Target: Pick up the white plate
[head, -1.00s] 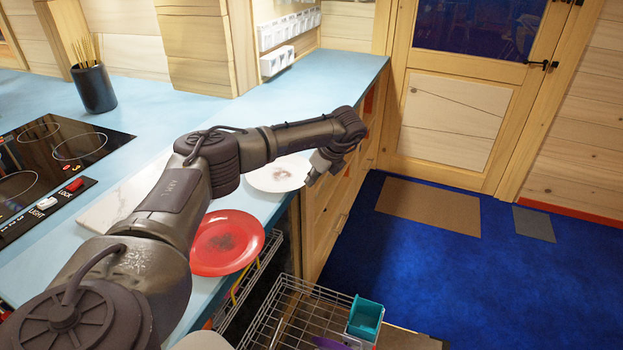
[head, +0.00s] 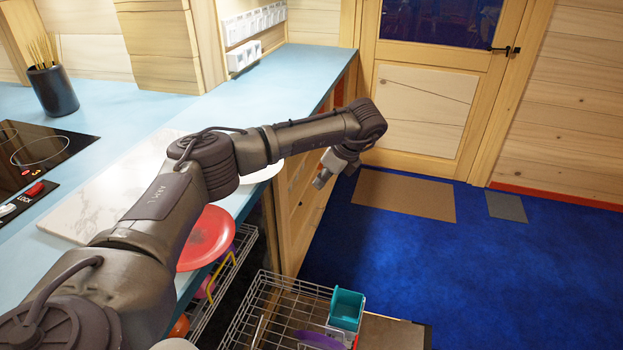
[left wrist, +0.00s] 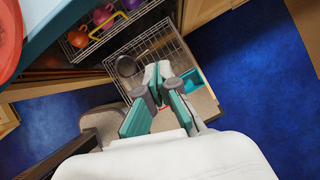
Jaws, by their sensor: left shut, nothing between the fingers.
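The white plate (head: 264,173) lies on the light blue counter near its front edge in the head view. My left forearm hides most of it, and only its right part shows. My left gripper (head: 322,180) is shut and empty, past the counter's front edge and to the right of the plate. In the left wrist view my left gripper (left wrist: 157,72) has its fingertips together, above the open dishwasher rack. I cannot see the white plate in that view. My right gripper is not in view.
A red plate (head: 208,240) sits at the counter edge, nearer me. Below is an open wire rack (head: 262,298) with a teal container (head: 347,308). A marble board (head: 100,205) lies on the counter (head: 135,108).

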